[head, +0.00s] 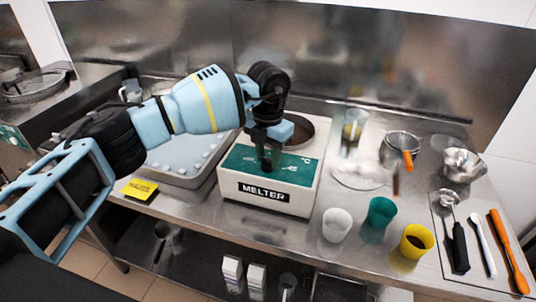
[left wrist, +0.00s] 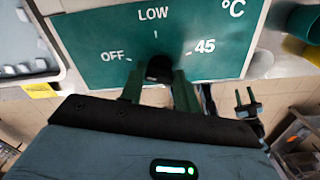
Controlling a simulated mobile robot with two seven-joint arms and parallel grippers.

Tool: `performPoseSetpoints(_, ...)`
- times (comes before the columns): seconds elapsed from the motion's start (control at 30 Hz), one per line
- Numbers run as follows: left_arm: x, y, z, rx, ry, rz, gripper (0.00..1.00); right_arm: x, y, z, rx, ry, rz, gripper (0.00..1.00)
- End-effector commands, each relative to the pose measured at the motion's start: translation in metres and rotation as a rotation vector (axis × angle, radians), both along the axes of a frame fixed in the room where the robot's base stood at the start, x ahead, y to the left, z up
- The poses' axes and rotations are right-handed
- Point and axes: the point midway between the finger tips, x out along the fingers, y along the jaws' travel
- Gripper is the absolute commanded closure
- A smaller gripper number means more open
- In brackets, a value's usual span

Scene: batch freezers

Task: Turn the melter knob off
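The white melter (head: 266,196) with a green front panel stands on the steel counter. My left gripper (head: 268,160) is over its panel and hides the knob in the head view. In the left wrist view the dark melter knob (left wrist: 160,68) sits between the two fingers of my left gripper (left wrist: 158,82), below the LOW mark and between OFF and 45. The fingers are apart, one on each side of the knob; firm contact does not show. The knob's pointer is hidden. What looks like my right gripper (left wrist: 245,103) shows small and empty, prongs apart, in the left wrist view.
A tray (head: 187,176) and a yellow card (head: 140,189) lie left of the melter. White (head: 337,225), teal (head: 381,213) and yellow (head: 416,241) cups stand to its right. Utensils lie on a mat (head: 476,278) at far right. A steel wall closes the back.

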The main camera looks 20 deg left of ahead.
Motion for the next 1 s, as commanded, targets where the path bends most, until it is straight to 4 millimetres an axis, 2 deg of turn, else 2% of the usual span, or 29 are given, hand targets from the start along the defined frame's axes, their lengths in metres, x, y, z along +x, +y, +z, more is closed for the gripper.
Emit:
performPoseSetpoints(0.03,0.000,0.000,0.001,0.000,-0.001,0.001,0.61,0.000,0.000,0.000,0.000,0.000,0.000,0.57)
performPoseSetpoints(0.13,0.000,0.000,0.000,0.000,-0.001,0.000,0.48,0.000,0.000,0.000,0.000,0.000,0.000,0.57)
performPoseSetpoints(0.47,0.000,0.000,0.002,0.000,-0.001,-0.001,0.47,0.000,0.000,0.000,0.000,0.001,0.001,0.57)
performPoseSetpoints(0.57,0.001,0.000,0.011,0.000,-0.002,-0.001,0.47,-0.002,0.000,-0.002,0.001,0.004,0.000,0.57)
performPoseSetpoints(0.8,0.001,0.000,0.049,-0.001,-0.002,0.000,0.47,-0.005,0.001,-0.005,0.001,0.016,0.000,0.57)
performPoseSetpoints(1.0,0.000,0.000,0.071,0.000,-0.001,0.000,0.47,-0.007,0.001,-0.007,0.002,0.020,0.001,0.57)
